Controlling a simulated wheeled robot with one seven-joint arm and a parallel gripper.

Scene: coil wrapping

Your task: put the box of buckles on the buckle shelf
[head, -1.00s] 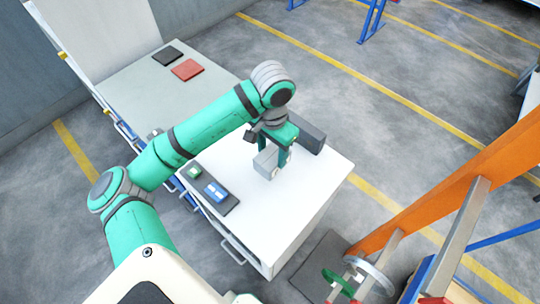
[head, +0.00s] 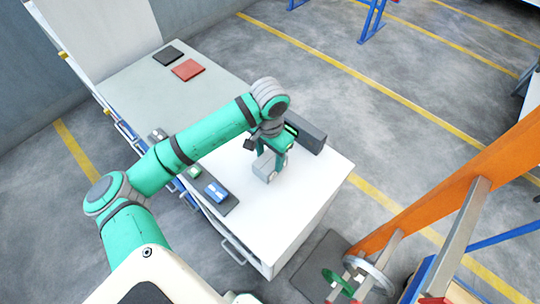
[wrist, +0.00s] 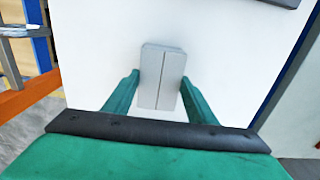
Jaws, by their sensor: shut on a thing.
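The grey box (head: 265,166), which I take for the box of buckles, is on or just over the white table top (head: 300,200); I cannot tell if it touches. My gripper (head: 270,160) is over it from above, with green fingers on its two sides. In the wrist view the box (wrist: 162,77) shows a pale top with a lengthwise seam, between the fingertips of my gripper (wrist: 160,85). I cannot pick out a buckle shelf for certain.
A long grey block (head: 306,133) stands just behind the gripper. A dark tray (head: 232,205) with a blue item (head: 215,191) lies at the table's left edge. A red pad (head: 187,70) and a black pad (head: 168,56) lie farther back. The table's front right is clear.

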